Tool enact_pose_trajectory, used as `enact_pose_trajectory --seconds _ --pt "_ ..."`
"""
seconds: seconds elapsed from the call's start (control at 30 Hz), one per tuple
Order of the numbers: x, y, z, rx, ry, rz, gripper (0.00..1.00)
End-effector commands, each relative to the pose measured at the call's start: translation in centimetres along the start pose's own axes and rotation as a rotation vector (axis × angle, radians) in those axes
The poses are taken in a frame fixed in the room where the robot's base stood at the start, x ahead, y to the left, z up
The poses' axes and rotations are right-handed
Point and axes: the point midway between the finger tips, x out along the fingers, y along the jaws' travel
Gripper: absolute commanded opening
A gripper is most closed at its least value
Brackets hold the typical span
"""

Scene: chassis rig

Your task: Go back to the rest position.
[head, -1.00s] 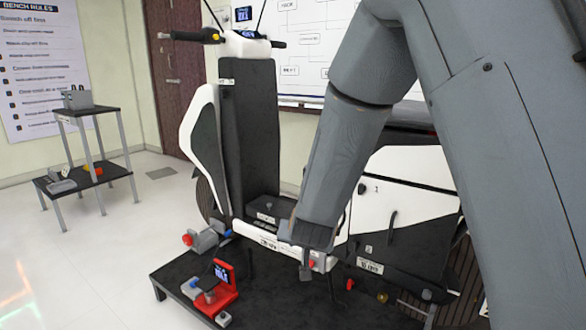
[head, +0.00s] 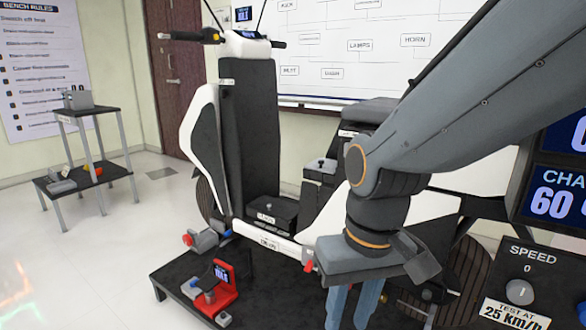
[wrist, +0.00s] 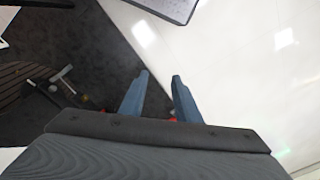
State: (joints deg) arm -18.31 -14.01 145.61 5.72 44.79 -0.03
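My gripper (head: 353,310) hangs at the bottom of the head view, in front of the scooter's side, with its blue fingers pointing down and their tips cut off by the picture edge. In the wrist view my gripper (wrist: 160,76) shows its two fingers apart with nothing between them. The fingers are above the edge of the black platform and clear of the scooter as far as I can see. The white and black scooter (head: 248,140) stands upright on the black platform (head: 270,275).
A red device with a small screen (head: 224,285) stands at the platform's front left. A speed box with a knob (head: 520,290) and a charge display (head: 556,195) are at the right. A two-tier stand (head: 88,180) is at the left. The floor (head: 60,260) at front left is clear.

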Motion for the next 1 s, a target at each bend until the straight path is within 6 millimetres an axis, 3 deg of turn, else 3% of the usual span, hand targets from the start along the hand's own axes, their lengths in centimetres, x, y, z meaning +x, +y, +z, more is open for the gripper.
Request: enact_pose_trajectory --seconds 0.13,0.53,1.0 --pt "-1.1 0.8 2.6 -0.013 -0.052 0.022 0.3" --pt "-4.1 2.6 2.4 0.058 -0.05 0.037 0.3" --pt "-9.7 6.6 3.2 0.191 -0.051 0.065 0.3"
